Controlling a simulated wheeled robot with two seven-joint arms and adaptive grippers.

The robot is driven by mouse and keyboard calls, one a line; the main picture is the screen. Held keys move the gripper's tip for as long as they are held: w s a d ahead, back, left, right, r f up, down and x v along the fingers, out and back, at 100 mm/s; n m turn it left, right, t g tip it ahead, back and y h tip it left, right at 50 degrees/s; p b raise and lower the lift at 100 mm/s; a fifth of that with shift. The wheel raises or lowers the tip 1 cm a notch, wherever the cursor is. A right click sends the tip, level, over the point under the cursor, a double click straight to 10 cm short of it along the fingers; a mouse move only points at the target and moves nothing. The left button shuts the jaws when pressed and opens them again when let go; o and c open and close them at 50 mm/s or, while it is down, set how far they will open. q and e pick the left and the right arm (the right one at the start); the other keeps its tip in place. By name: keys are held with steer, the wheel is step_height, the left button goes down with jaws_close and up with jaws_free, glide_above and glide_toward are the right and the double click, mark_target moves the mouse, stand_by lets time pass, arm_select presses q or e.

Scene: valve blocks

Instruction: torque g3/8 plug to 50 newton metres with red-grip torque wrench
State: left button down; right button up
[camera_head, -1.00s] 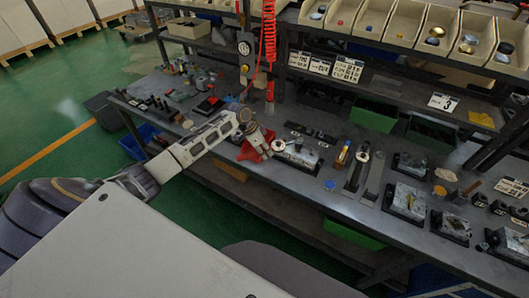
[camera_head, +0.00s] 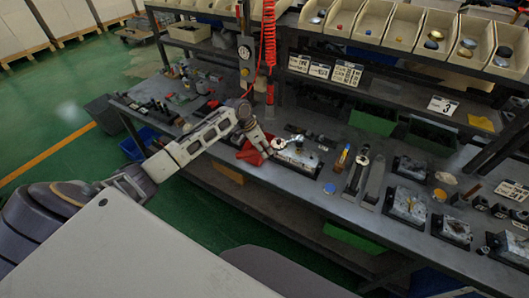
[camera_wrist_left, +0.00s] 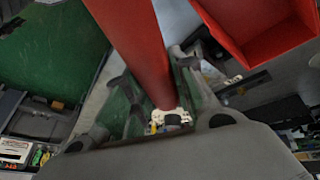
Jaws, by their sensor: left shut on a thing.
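My left gripper (camera_head: 267,148) is over the workbench, beside a grey valve block (camera_head: 298,160). In the left wrist view it is shut on the red grip of the torque wrench (camera_wrist_left: 138,45), which runs between its fingers. In the head view the wrench's silver head (camera_head: 281,142) shows just right of the gripper, near the block's upper left edge. I cannot tell whether it touches a plug; the G3/8 plug is too small to make out. My right gripper is not in view.
A red open tray (camera_head: 250,156) lies beside the gripper and also shows in the left wrist view (camera_wrist_left: 265,30). More valve blocks (camera_head: 408,204) stand to the right. A blue disc (camera_head: 329,188) lies near the front edge. Bins (camera_head: 385,20) line the shelf above.

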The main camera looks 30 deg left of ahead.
arm_select(q)
steer(key=shift+r, duration=1.75)
steer(key=shift+w, duration=0.1)
